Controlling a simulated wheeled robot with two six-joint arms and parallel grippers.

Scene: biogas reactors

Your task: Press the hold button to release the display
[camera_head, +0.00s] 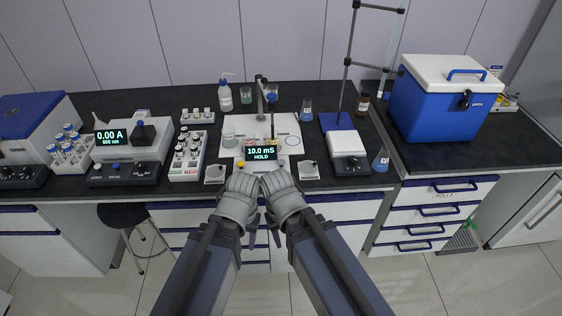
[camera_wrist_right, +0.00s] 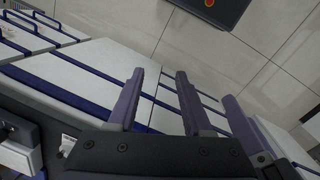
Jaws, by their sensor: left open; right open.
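The meter's display (camera_head: 262,154) stands at the front of a white stirrer-like base on the bench and reads "10.0 mS" with "HOLD" below it. A yellow button (camera_head: 241,164) shows at its lower left; other small controls along its front are too small to tell apart. My left gripper (camera_head: 251,240) is open and empty in front of the bench, below the meter, with its fingers pointing down. My right gripper (camera_head: 277,239) is open beside it, also pointing down and clear of the meter. Its fingers show in the right wrist view over drawers and floor.
A vial rack (camera_head: 187,157) and a photometer reading "0.00 A" (camera_head: 131,150) stand left of the meter. A white hotplate (camera_head: 347,145) with a stand is to the right, near a blue cooler box (camera_head: 438,105). Small square dishes flank the display. A stool (camera_head: 124,215) stands below left.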

